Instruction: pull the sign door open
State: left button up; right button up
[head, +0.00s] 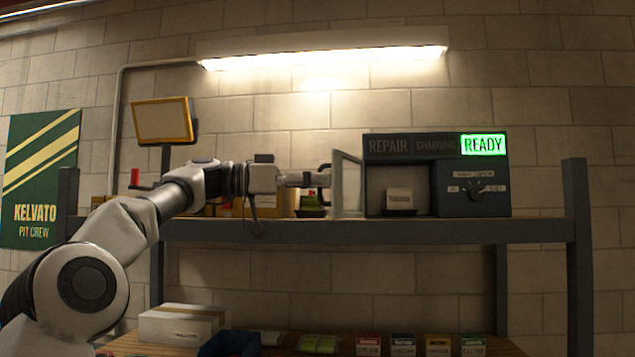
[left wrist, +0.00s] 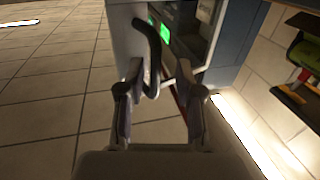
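The sign box (head: 437,174) stands on the shelf, its READY panel (head: 483,144) lit green. Its pale-edged door (head: 348,184) stands open, swung out at the left of the box's opening. The door also shows in the left wrist view (left wrist: 122,42), with a dark curved handle (left wrist: 151,50). My left gripper (head: 322,180) is at the handle side of the door. In the left wrist view its fingers (left wrist: 160,78) are spread apart, with the handle's lower end between them, closer to the left finger. Contact is unclear. My right gripper is out of view.
A small pale block (head: 399,198) sits inside the box's opening. A knob (head: 474,189) is on its right front. The shelf (head: 330,231) holds boxes behind my left arm. A yellow-framed screen (head: 163,120) stands at left. Below are a white carton (head: 182,324) and several small boxes.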

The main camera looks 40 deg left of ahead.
pick_arm(q)
jog(key=v, duration=1.2)
